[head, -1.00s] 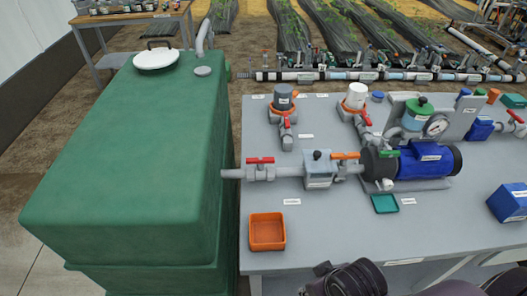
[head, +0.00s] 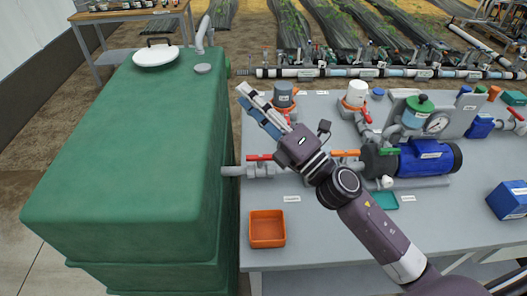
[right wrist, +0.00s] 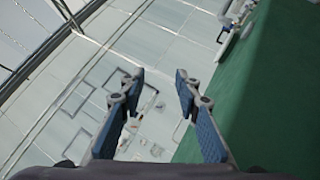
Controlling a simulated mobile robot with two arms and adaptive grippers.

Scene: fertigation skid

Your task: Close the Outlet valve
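The labels are too small to read, so I cannot tell which valve is the Outlet one. A red-handled valve (head: 259,158) sits on the grey pipe out of the green tank, its handle lying along the pipe. Other red handles show by the white-capped unit (head: 366,117) and at the far right (head: 516,116). My right gripper (head: 241,94) is raised over the bench's left end, pointing up-left, fingers apart. The right wrist view shows it open and empty (right wrist: 158,76). My left gripper is out of view.
The green tank (head: 130,170) stands left of the bench. A blue pump (head: 425,158), an orange tray (head: 267,229) and a blue box (head: 508,201) are on the grey bench (head: 340,235). A pipe manifold (head: 380,74) runs behind. The bench's front middle is mostly clear.

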